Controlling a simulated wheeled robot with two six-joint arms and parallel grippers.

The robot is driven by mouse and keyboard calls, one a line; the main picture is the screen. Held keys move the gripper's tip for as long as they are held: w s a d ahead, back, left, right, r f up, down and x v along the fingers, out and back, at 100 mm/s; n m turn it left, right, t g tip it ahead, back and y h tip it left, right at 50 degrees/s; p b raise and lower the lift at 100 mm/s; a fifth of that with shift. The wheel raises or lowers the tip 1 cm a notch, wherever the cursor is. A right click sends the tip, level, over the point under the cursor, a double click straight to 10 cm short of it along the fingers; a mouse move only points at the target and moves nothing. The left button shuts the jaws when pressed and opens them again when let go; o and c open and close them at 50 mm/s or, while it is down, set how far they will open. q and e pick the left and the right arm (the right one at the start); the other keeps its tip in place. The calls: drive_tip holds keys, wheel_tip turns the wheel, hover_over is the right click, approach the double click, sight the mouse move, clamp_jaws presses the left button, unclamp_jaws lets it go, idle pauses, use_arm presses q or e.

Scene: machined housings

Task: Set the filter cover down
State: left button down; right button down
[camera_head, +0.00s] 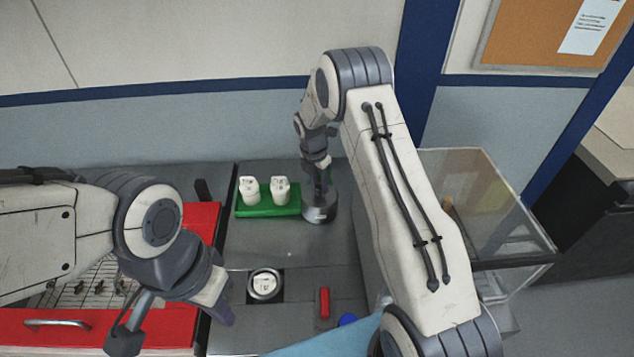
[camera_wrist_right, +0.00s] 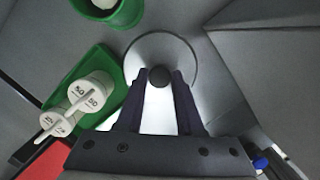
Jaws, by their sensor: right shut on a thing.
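The filter cover (camera_head: 320,213) is a round grey metal piece just right of the green tray in the head view. In the right wrist view the cover (camera_wrist_right: 180,52) is a pale disc with a dark knob. My right gripper (camera_head: 322,165) points down and is shut on the knob; its fingers (camera_wrist_right: 158,82) flank it in the wrist view. I cannot tell whether the cover touches the bench. My left gripper (camera_head: 222,311) is at the lower left, over the bench edge beside the red case, with no object visible in it. Its jaw opening is unclear.
A green tray (camera_head: 268,211) holds two white containers (camera_head: 280,190). A round housing (camera_head: 265,285) with a white insert sits nearer. A red block (camera_head: 324,303) lies right of it. A clear bin (camera_head: 480,190) stands right. A green cup (camera_wrist_right: 122,14) shows in the wrist view.

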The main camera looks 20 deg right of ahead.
sight(315, 197)
drive_tip(key=shift+f, duration=0.1)
drive_tip(key=c, duration=0.5)
unclamp_jaws()
drive_tip(key=shift+c, duration=0.2)
wheel_tip(315, 197, up, 11)
drive_tip(key=a+b, duration=0.2)
drive_tip(key=b, duration=0.1)
drive_tip(key=s+a+r+m, duration=0.3)
drive_tip(key=s+a+r, duration=0.2)
drive_tip(key=s+a, duration=0.25)
drive_tip(key=s+a+r+m+y, duration=0.2)
drive_tip(key=s+a+m, duration=0.2)
drive_tip(key=s+a, duration=0.45)
drive_tip(key=s+f+m+g, duration=0.1)
drive_tip(key=s+m, duration=0.8)
drive_tip(key=s, duration=1.3)
drive_tip(key=shift+a+m+y, duration=0.3)
drive_tip(key=shift+a, duration=0.05)
